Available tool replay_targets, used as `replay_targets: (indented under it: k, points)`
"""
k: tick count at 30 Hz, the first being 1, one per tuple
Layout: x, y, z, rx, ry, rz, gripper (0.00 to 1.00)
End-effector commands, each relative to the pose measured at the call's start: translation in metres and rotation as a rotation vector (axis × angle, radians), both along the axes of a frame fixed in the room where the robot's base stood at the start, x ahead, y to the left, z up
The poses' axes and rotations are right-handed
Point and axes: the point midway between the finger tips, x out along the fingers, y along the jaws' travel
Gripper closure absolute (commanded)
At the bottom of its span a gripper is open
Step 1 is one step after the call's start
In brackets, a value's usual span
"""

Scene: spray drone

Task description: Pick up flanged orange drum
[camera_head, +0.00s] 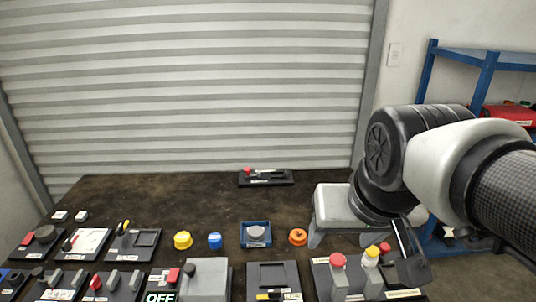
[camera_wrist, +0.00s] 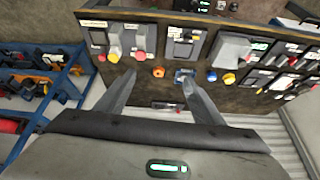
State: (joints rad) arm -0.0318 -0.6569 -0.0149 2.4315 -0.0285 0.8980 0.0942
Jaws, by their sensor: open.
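The orange drum (camera_head: 298,237) stands on the dark tabletop, right of a blue square tray with a grey round piece in it. It has a wider rim and a dark centre. It also shows in the wrist view (camera_wrist: 158,72), small, between my fingertips in the picture but well beyond them. My gripper (camera_wrist: 157,82) is open with nothing between its fingers.
The blue tray (camera_head: 256,245), a blue cap (camera_head: 214,241) and a yellow cap (camera_head: 183,240) stand left of the drum. Panels with knobs and levers line the near edge. The table's back middle is mostly clear.

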Motion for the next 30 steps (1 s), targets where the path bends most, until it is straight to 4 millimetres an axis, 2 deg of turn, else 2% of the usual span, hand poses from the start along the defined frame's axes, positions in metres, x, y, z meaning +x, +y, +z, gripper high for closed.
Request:
replay_targets:
  k: [8, 12, 15, 18, 21, 26, 30]
  points:
    - [0.120, 0.009, -0.046, 0.046, 0.094, -0.268, 0.38]
    - [0.184, 0.020, -0.086, 0.037, 0.109, -0.416, 0.38]
    - [0.220, 0.031, -0.114, 0.025, 0.105, -0.501, 0.38]
    - [0.245, 0.039, -0.136, 0.014, 0.094, -0.561, 0.38]
    - [0.259, 0.044, -0.149, 0.006, 0.085, -0.597, 0.38]
    - [0.268, 0.043, -0.165, 0.004, 0.082, -0.617, 0.38]
    - [0.275, 0.035, -0.192, 0.003, 0.083, -0.618, 0.38]
